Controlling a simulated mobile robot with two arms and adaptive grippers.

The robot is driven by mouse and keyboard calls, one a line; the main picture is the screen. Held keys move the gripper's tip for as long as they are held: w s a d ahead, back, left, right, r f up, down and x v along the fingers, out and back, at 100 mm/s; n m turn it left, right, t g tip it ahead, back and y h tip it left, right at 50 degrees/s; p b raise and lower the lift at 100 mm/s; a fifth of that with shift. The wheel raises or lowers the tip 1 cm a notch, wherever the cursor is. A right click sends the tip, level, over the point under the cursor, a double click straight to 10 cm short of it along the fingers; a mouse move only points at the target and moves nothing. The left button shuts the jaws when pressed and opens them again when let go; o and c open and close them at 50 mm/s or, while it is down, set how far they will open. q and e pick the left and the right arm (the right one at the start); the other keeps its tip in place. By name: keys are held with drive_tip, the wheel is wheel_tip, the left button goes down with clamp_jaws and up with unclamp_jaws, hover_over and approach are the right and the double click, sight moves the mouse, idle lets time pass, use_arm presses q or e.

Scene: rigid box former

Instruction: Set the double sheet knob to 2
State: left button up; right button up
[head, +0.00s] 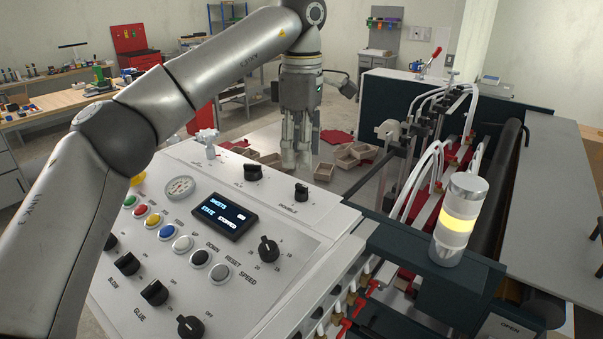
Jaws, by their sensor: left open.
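The control panel (230,290) is a light sloped box with several knobs and buttons. The double sheet knob (301,193) is a small black knob near the panel's upper right corner, with the word DOUBLE printed by it. Its exact setting is too small to read. My left gripper (296,163) hangs fingers down, open and empty, just above the knob in the picture. It appears apart from the knob. My right gripper is out of view.
Another black knob (253,173) sits to the left, with a speed knob (269,249) below. A lit display (231,216) and a white valve handle (207,140) stand nearby. A yellow signal lamp (459,220) rises at the right. Small boxes (345,158) lie behind.

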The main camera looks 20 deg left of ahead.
use_arm(q)
drive_tip(key=shift+r, duration=1.95)
